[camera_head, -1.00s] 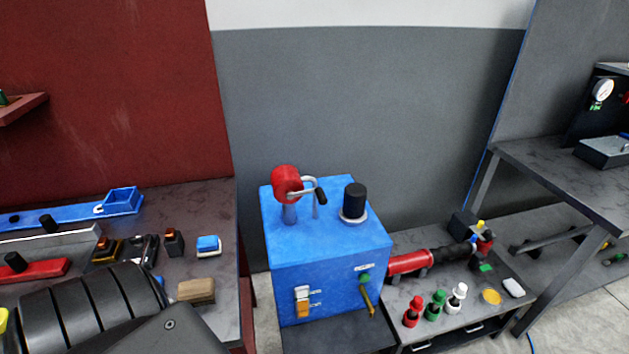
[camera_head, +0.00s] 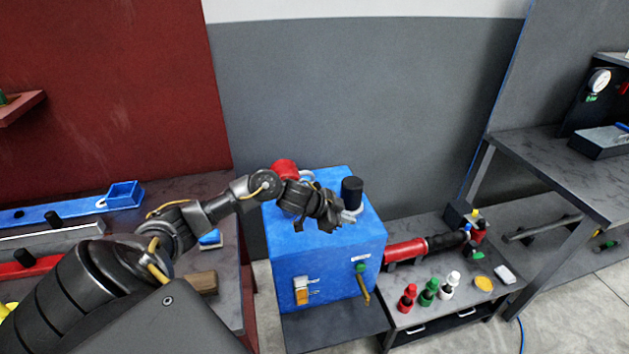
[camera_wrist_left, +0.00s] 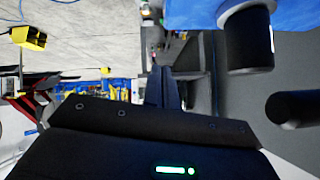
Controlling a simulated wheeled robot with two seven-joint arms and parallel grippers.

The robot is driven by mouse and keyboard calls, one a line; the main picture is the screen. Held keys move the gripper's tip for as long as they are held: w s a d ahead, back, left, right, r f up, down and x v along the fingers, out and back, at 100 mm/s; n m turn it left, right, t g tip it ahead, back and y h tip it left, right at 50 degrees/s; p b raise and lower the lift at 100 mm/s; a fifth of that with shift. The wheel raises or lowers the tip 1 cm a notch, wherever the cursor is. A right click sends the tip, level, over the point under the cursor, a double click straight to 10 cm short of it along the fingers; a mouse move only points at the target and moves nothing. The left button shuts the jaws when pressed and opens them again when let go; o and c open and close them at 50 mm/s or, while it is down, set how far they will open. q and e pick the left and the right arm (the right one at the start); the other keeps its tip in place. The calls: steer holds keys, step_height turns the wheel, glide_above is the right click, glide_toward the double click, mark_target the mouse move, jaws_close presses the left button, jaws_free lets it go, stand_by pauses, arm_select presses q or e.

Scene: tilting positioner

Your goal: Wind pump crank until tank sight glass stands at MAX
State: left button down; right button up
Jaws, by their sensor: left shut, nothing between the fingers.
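The blue tank (camera_head: 325,262) stands at the centre of the head view. Its sight glass (camera_head: 301,291) is on the front face, orange below and pale above, beside small marks too small to read. The red pump (camera_head: 285,170) is on top, partly hidden behind my left arm; its crank is mostly hidden there. My left gripper (camera_head: 328,224) is over the tank top, shut and empty, in front of the black filler cap (camera_head: 352,191). In the left wrist view the shut fingers (camera_wrist_left: 165,88) show, with the cap (camera_wrist_left: 248,42) and a dark rounded grip (camera_wrist_left: 292,108) to the right.
To the right, a low bench holds a red-and-black cylinder (camera_head: 407,250) and several small bottles (camera_head: 428,292). A dark workbench (camera_head: 222,262) is close on the left.

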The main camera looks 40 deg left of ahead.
arm_select(q)
steer(key=s+a+r+n+g, duration=0.1)
steer(key=s+a+r, duration=0.2)
steer(key=a+r, duration=0.55)
steer(key=s+a+r+n+g, duration=0.1)
steer(key=s+a+r+n, duration=0.1)
steer(key=a+r, duration=0.7)
steer(key=s+f+p+x, duration=0.1)
steer(key=p+x, duration=0.5)
steer(key=x, duration=0.6)
steer(key=shift+s+f+y, duration=0.25)
steer(key=shift+f+y, duration=0.05)
steer(key=shift+f, duration=0.15)
steer(key=shift+w, duration=0.1)
